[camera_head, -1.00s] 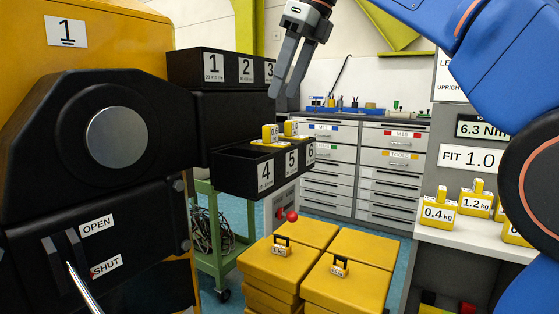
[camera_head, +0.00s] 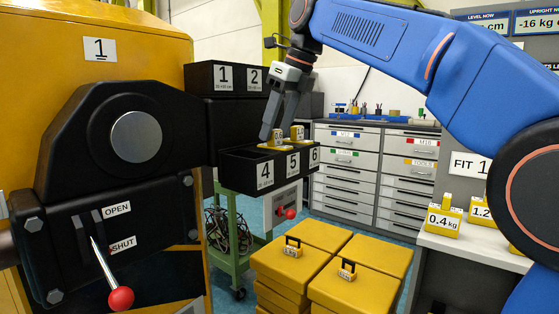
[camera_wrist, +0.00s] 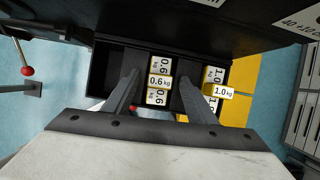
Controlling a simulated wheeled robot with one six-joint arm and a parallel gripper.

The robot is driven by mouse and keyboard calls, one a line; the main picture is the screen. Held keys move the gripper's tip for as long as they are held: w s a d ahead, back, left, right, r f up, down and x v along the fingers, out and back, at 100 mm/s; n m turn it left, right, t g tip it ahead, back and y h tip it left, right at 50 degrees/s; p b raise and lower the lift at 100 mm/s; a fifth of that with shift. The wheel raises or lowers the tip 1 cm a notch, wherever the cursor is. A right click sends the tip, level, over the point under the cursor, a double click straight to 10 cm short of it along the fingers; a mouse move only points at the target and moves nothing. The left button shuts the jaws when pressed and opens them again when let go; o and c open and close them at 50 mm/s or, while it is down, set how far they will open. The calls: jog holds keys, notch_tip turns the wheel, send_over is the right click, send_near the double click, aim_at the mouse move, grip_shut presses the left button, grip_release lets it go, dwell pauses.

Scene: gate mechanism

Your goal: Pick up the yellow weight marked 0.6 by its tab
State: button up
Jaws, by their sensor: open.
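The yellow weight marked 0.6 (camera_wrist: 158,97) sits in the black compartment box (camera_head: 246,156). In the wrist view its labelled tab (camera_wrist: 159,82) lies between my two fingers. My gripper (camera_head: 273,129) is open, pointing down at the weight, one finger on each side of the tab, with a gap showing at each side in the wrist view. In the head view my fingers partly cover the weight (camera_head: 277,147). A second yellow weight marked 1.0 (camera_wrist: 222,91) stands just beside it, to the right of my right finger.
A black upper box (camera_head: 208,78) numbered 1 and 2 stands close behind my gripper. A lever with a red knob (camera_head: 121,299) is at the lower left. Yellow crates (camera_head: 352,290) stand below. More weights, one marked 0.4 kg (camera_head: 443,221), sit on the right bench.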

grip_shut()
dwell(1.4)
